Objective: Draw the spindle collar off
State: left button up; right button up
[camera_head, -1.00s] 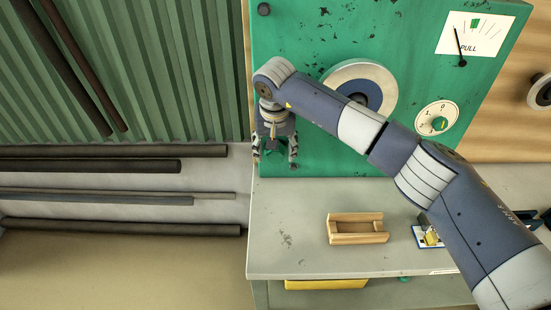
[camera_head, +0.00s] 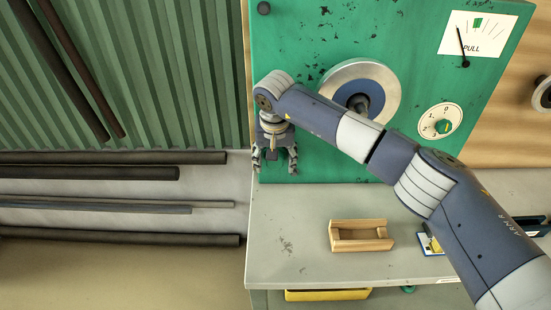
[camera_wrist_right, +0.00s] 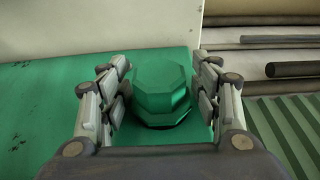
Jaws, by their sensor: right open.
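A green faceted piece on a wider flange (camera_wrist_right: 163,87) stands out from the green panel in the right wrist view. It may be the spindle collar, but I cannot confirm this. My right gripper (camera_head: 275,163) hangs near the panel's lower left. It is open, with its fingers on either side of the green piece (camera_wrist_right: 163,110) and a gap visible on both sides. In the head view the gripper and wrist hide this piece. My left gripper is not in view.
The green panel (camera_head: 310,45) carries a silver disc (camera_head: 387,82) with a dark blue hub, a numbered dial (camera_head: 426,128) and a PULL gauge (camera_head: 485,32). On the grey bench (camera_head: 290,220) lies an open wooden box (camera_head: 361,246). Dark rods (camera_head: 110,157) lie left.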

jog(key=shift+b, duration=0.3)
dwell(0.5)
jog(key=shift+s+r, duration=0.1)
grip_shut()
jog(key=shift+w+r, duration=0.25)
jog(key=shift+r, duration=0.15)
dwell(0.5)
jog(key=shift+s, duration=0.2)
jog(key=shift+s+f, duration=0.2)
jog(key=shift+s, duration=0.25)
jog(key=shift+s+f, duration=0.1)
jog(key=shift+s, duration=1.9)
